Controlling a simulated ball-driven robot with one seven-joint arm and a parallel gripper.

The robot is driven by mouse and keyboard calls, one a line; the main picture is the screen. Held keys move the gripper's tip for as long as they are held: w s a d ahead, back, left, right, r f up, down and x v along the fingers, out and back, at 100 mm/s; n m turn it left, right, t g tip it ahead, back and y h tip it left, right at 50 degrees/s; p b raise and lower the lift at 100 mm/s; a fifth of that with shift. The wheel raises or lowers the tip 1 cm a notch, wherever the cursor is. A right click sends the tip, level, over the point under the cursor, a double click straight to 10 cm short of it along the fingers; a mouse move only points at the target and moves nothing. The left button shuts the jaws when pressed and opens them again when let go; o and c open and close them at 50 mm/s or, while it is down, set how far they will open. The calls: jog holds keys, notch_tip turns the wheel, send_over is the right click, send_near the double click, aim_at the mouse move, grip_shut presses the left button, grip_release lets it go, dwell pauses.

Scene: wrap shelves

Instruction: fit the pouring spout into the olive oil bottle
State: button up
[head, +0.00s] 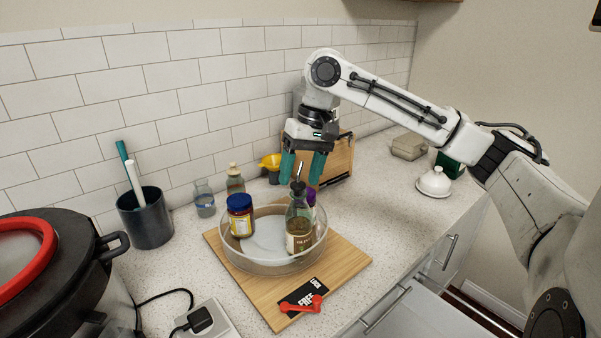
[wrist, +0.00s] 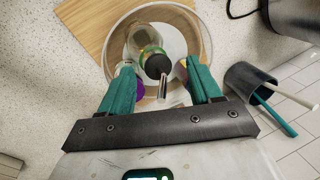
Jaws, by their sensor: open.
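The olive oil bottle (head: 299,238), glass with a dark cap area and a label, stands upright in a round clear glass dish (head: 270,266). The pouring spout (head: 298,187), a black stopper with a metal tube, sits at the bottle's mouth; how deep it is seated I cannot tell. In the wrist view the spout (wrist: 157,67) shows between the fingers, its tube pointing toward the gripper's palm. My gripper (head: 303,172) is open just above and around the spout, with a teal finger on either side and a gap to each.
A blue-lidded jar (head: 240,216) and a purple-topped item (head: 311,198) share the dish with the bottle. The dish stands on a wooden board (head: 345,262) with a red tool (head: 302,304). A dark utensil cup (head: 146,220) and small bottles stand behind.

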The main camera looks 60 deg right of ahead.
jog(key=v, duration=1)
jog(key=shift+r, duration=0.25)
jog(key=shift+r, duration=0.1)
